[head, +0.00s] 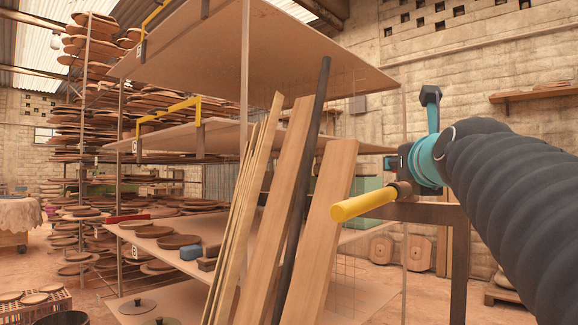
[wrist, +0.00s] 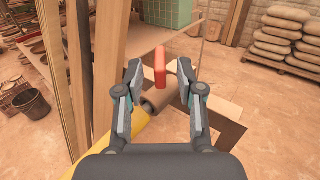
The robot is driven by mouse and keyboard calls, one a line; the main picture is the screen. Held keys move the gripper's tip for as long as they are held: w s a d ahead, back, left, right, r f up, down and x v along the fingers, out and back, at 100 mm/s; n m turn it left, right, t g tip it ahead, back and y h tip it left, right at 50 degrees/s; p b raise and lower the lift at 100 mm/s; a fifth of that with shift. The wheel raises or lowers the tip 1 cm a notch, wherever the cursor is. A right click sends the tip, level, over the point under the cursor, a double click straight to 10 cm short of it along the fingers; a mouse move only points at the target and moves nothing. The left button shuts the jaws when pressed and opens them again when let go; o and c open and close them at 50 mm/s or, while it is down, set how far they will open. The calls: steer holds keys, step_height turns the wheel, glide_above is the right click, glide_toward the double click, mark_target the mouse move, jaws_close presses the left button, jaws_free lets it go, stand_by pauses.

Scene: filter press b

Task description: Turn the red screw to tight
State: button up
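The red screw shows as an upright red block (wrist: 160,68) in the wrist view. My gripper (wrist: 159,78) is open, with one finger on each side of the red block and visible gaps between. I cannot tell how far beyond the fingertips the block lies. A brownish cylinder (wrist: 158,103) lies just below the block. In the head view my gripper (head: 404,163) is near the brass-coloured end of a yellow bar (head: 365,205). The red block cannot be made out there. The screw's tightness cannot be told.
Leaning wooden planks (head: 318,235) and a dark pole (head: 303,180) stand left of the yellow bar. A shelving rack (head: 215,135) is behind them. A dark metal frame (head: 459,250) stands under my arm. Stacked sacks (wrist: 291,45) are at the far right in the wrist view.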

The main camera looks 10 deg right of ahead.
steer(key=v, duration=0.6)
steer(key=shift+s, duration=0.1)
